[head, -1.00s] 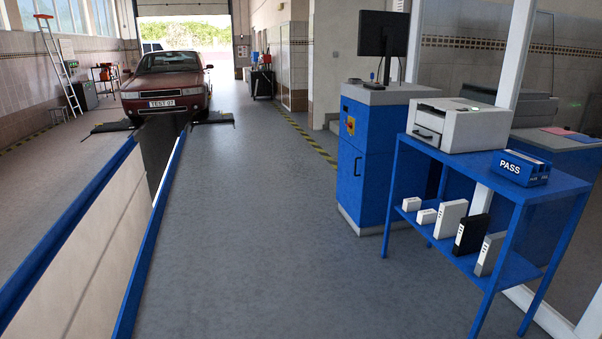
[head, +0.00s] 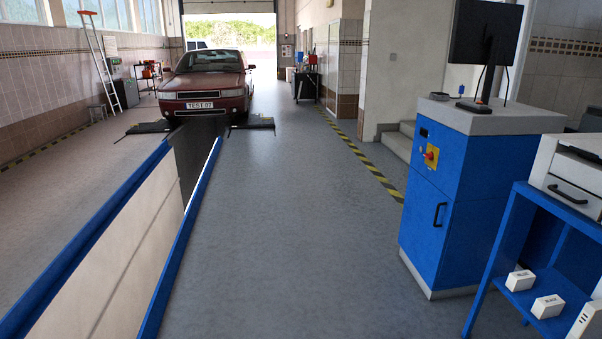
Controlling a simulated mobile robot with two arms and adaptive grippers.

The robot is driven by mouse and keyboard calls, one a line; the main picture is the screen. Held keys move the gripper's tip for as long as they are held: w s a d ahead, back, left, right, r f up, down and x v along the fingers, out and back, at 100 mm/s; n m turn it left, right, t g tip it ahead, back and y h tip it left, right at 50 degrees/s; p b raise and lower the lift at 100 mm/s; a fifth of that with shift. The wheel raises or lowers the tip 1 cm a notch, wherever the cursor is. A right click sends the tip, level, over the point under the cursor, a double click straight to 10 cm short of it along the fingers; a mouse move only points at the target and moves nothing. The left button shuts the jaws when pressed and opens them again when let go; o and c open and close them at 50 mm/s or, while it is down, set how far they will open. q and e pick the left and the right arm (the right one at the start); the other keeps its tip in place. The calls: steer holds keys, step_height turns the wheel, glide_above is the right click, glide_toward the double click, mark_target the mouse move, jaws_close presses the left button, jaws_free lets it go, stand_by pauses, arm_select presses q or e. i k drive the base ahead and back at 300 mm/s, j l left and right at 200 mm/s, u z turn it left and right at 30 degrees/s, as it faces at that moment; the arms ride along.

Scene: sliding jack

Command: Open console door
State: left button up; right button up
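The blue console (head: 455,198) stands at the right in the head view, with a grey top that carries a monitor (head: 484,45). Its door (head: 425,217) is on the front face and looks closed. A black handle (head: 439,214) sits on the right part of the door. A red and yellow switch (head: 431,157) is above the door. Neither of my grippers shows in the head view.
A blue table (head: 541,230) with a printer (head: 569,173) and small white boxes stands right of the console. A pit with blue rails (head: 181,243) runs along the left. A red car (head: 212,84) is at the back. The floor before the console is clear.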

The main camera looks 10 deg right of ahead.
mark_target(426, 223)
steer(key=i+z, duration=0.1)
steer(key=i, duration=0.9)
steer(key=i+j+z, duration=0.1)
steer(key=i, duration=0.9)
steer(key=i+z, duration=0.4)
steer(key=i+j+z, duration=0.15)
steer(key=i+z, duration=0.25)
steer(key=i, duration=0.2)
steer(key=i+j+z, duration=0.3)
steer(key=i+z, duration=0.15)
steer(key=i+j+z, duration=0.4)
